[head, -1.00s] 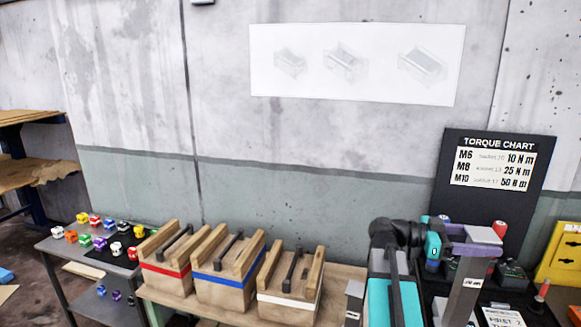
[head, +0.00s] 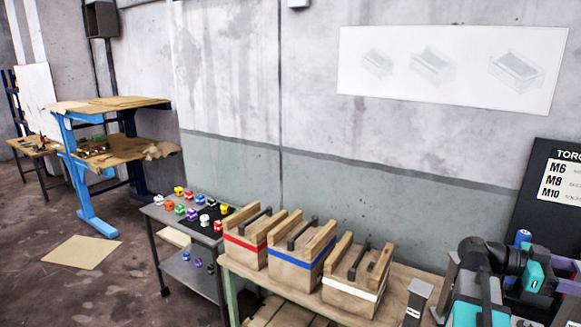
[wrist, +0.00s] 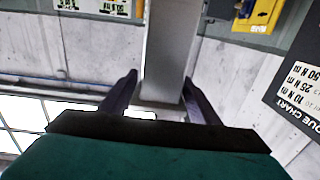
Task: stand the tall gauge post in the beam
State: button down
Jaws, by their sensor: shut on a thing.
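In the wrist view a tall grey post (wrist: 168,50) runs up between the two dark fingers of my gripper (wrist: 158,88). The fingers are shut on it, and its upper end in the picture runs out of the frame. I cannot make out the beam in either view.
Three wooden boxes with red (head: 250,245), blue (head: 297,262) and white (head: 350,285) bands stand on the bench. A grey cart (head: 178,240) with several coloured blocks is to their left. A torque chart (head: 563,180) stands at the right. Open floor lies at the left.

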jog(key=shift+s+r, duration=0.1)
jog(key=shift+w+a+f+t, duration=0.15)
jog(key=shift+w+a, duration=0.1)
jog(key=shift+w, duration=0.2)
jog(key=shift+w+a+f+t, duration=0.15)
jog(key=shift+w+a, duration=0.05)
jog(key=shift+w, duration=0.2)
jog(key=w+a+f+n+t+h+b, duration=0.2)
jog(key=w+a+f+n+t+b, duration=0.15)
jog(key=w+a+f, duration=0.5)
jog(key=w+a+f+n+t+h+b, duration=0.15)
jog(key=w+a+f+t, duration=0.3)
jog(key=w+a, duration=0.6)
jog(key=w+a+f+n+t+y+b, duration=0.1)
jog(key=w+a+f+n+t+b, duration=0.1)
jog(key=a+f, duration=0.4)
jog(key=w+a+f+n+t+y+b, duration=0.1)
jog(key=a+f+t, duration=0.5)
jog(key=a, duration=0.9)
jog(key=w+a+f+n+t+y+b, duration=0.2)
jog(key=w+a+f+n+t+b, duration=0.1)
jog(key=a, duration=0.7)
jog(key=shift+w+a+f+n+t, duration=0.35)
jog(key=shift+w+f+n+t, duration=0.65)
jog(key=shift+f+n, duration=0.85)
jog(key=shift+d+r, duration=0.1)
jog(key=shift+d, duration=0.05)
